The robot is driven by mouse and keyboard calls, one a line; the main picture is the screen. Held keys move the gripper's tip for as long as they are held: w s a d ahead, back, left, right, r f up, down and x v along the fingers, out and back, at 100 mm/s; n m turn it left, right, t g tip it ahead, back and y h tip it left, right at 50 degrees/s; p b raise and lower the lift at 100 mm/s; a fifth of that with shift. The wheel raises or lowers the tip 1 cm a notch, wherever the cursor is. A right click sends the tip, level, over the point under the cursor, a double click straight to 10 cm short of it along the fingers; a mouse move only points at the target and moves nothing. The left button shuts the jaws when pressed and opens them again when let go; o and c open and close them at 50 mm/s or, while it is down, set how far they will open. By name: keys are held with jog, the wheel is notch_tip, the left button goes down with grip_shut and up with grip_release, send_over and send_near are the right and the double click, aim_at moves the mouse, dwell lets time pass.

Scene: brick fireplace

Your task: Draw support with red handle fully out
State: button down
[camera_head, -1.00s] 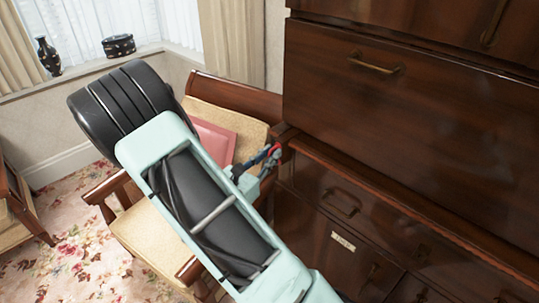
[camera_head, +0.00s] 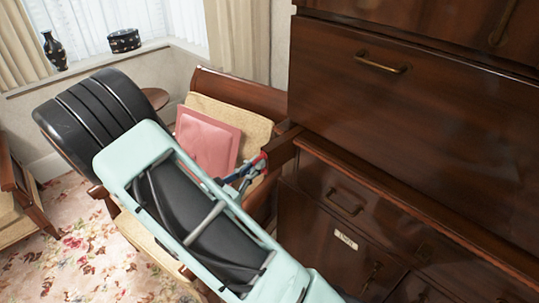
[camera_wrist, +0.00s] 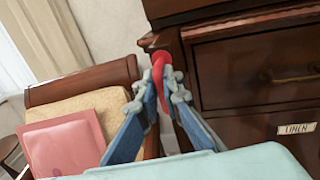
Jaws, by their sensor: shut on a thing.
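The wooden support (camera_head: 283,146) sticks out from the front of the dark wooden cabinet, just above its small upper drawer. It also shows in the wrist view (camera_wrist: 167,40), with its end facing me. The red handle (camera_wrist: 160,64) is a curved loop on that end and shows as a small red spot in the head view (camera_head: 262,158). My gripper (camera_wrist: 161,82) is shut on the red handle, with a blue-grey finger on each side. In the head view my gripper (camera_head: 246,173) is small and partly hidden by my arm. How far the support reaches inside is hidden.
A wooden chair (camera_head: 240,92) with a pink cushion (camera_head: 207,138) stands close to the left of my gripper. The cabinet (camera_head: 400,110) fills the right side. Floral carpet (camera_head: 75,235) lies clear at lower left.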

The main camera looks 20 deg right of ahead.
jog(key=w+a+v, duration=0.2)
jog(key=w+v, duration=0.1)
jog(key=v, duration=1.3)
jog(key=shift+r+p, duration=0.25)
jog(key=shift+p, duration=0.05)
jog(key=c, duration=2.1)
grip_release()
jog(key=shift+a, duration=0.15)
jog(key=v, duration=1.2)
jog(key=shift+s, duration=0.2)
jog(key=shift+f, duration=0.15)
